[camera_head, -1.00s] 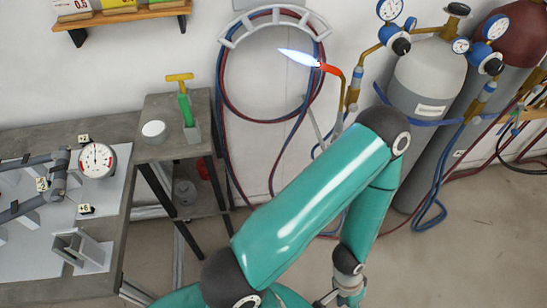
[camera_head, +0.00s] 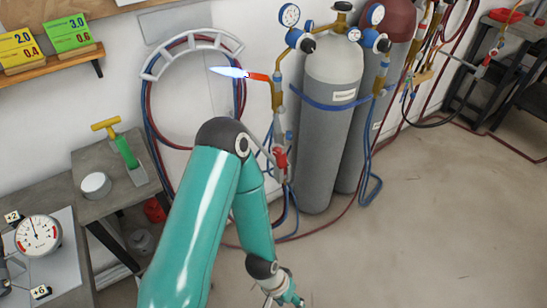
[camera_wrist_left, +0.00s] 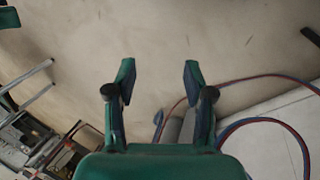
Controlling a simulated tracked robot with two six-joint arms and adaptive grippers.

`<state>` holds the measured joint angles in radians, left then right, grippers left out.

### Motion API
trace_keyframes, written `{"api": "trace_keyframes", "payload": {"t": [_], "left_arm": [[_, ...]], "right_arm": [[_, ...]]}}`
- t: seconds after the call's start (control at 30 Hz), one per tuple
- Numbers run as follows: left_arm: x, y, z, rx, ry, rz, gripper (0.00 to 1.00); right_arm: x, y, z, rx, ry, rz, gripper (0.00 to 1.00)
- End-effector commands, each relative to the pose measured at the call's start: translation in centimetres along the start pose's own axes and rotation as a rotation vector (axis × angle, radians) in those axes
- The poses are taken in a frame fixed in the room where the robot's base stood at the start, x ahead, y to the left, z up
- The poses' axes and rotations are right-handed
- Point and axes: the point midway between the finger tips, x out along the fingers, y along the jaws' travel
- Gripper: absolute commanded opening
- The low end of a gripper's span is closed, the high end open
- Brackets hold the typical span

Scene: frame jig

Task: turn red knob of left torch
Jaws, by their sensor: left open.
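The left torch (camera_head: 277,92) stands upright in front of the gas cylinders, with an orange tip (camera_head: 258,77) and a blue-white flame (camera_head: 228,72) pointing left. A red knob (camera_head: 280,160) shows low on its handle, just right of my arm's elbow. My left gripper (camera_head: 287,298) hangs low at the bottom edge of the head view, well below the knob. In the left wrist view its two fingers (camera_wrist_left: 159,80) are apart with nothing between them. The torch cannot be made out in the wrist view. My right gripper is not in view.
A grey cylinder (camera_head: 331,125) with gauges and a strap stands right of the torch, a red-topped one (camera_head: 386,28) behind it. Hoses hang on a wall rack (camera_head: 195,40). A side table (camera_head: 85,165) is left. Another torch (camera_head: 490,58) is far right.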

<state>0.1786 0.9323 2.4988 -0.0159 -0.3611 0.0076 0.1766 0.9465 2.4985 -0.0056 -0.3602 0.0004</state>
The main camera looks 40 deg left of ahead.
Motion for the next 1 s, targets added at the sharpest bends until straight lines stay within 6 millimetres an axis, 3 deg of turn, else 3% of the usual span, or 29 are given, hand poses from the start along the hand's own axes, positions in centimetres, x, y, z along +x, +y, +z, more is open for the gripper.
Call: {"api": "trace_keyframes", "payload": {"t": [0.17,0.27,0.4,0.53,0.63,0.73,0.9,1.0], "left_arm": [[-0.3,-2.0,-4.8,0.000,0.146,0.024,0.53],[-1.5,-3.4,-9.2,0.012,0.296,0.045,0.53],[-5.5,-5.8,-15.4,0.049,0.559,0.069,0.53],[-11.1,-8.1,-19.1,0.107,0.807,0.070,0.53],[-15.6,-9.6,-20.0,0.168,0.982,0.052,0.53],[-20.0,-10.8,-19.4,0.239,1.144,0.018,0.53],[-25.7,-11.6,-15.9,0.369,1.352,-0.069,0.53],[-27.6,-11.5,-13.6,0.433,1.428,-0.121,0.53]], "right_arm": [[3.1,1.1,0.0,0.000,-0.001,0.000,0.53],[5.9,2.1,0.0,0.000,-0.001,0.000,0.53],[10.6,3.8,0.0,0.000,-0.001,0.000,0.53],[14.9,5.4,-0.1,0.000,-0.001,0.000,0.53],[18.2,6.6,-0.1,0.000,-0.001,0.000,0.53],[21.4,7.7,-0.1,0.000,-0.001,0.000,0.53],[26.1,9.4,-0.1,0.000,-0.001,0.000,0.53],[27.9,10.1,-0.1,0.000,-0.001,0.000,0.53]]}}
